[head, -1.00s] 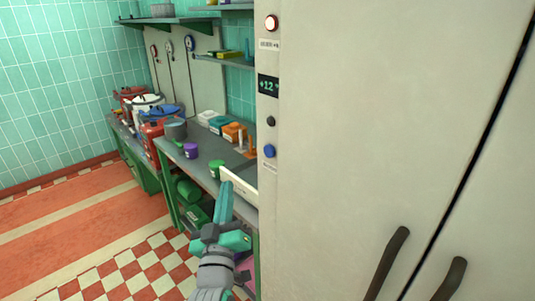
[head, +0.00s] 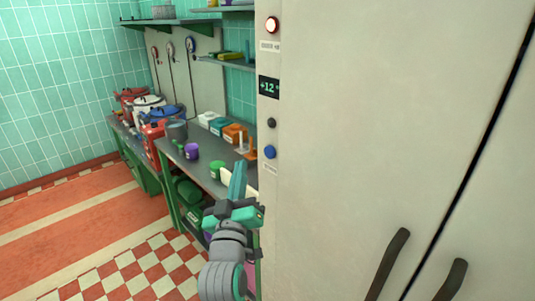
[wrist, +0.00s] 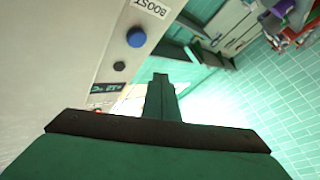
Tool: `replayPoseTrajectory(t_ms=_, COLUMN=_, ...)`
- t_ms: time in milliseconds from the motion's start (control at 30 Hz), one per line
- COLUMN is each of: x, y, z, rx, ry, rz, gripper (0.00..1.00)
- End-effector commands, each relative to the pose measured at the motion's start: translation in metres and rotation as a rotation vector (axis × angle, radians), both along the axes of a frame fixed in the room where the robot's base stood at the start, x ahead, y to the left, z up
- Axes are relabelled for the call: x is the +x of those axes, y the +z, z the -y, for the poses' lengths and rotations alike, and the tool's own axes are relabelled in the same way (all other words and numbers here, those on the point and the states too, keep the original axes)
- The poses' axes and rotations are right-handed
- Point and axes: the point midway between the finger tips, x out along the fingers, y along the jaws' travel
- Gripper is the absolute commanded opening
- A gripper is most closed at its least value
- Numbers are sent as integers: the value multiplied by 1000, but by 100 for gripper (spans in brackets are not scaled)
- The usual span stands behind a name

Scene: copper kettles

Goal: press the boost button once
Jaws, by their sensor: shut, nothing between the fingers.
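The blue round boost button (head: 269,152) sits low on the narrow control strip at the left edge of the tall pale cabinet (head: 390,130). In the wrist view the blue button (wrist: 136,37) shows next to a label reading BOOST (wrist: 150,7). My gripper (head: 238,168) is shut and empty, its teal fingers pointing up, left of and slightly below the button in the head view. In the wrist view my fingertips (wrist: 160,77) show below and right of the button. They look apart from it.
Above the button are a small dark knob (head: 271,123), a display reading +12 (head: 268,87) and a lit red lamp (head: 272,25). Left of the cabinet runs a workbench (head: 205,168) with pots, jars and boxes. Two dark handles (head: 388,262) stick out low on the cabinet.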

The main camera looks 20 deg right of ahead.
Motion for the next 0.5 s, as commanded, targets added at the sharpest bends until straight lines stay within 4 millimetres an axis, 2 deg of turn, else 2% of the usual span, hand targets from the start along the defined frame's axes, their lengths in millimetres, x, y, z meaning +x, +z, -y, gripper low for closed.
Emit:
replayPoseTrajectory(t_ms=200, x=9, y=0, z=28, rx=0, ry=-3, rz=0, gripper=0)
replayPoseTrajectory(t_ms=500, x=18, y=1, z=51, rx=0, ry=-1, rz=2, gripper=0)
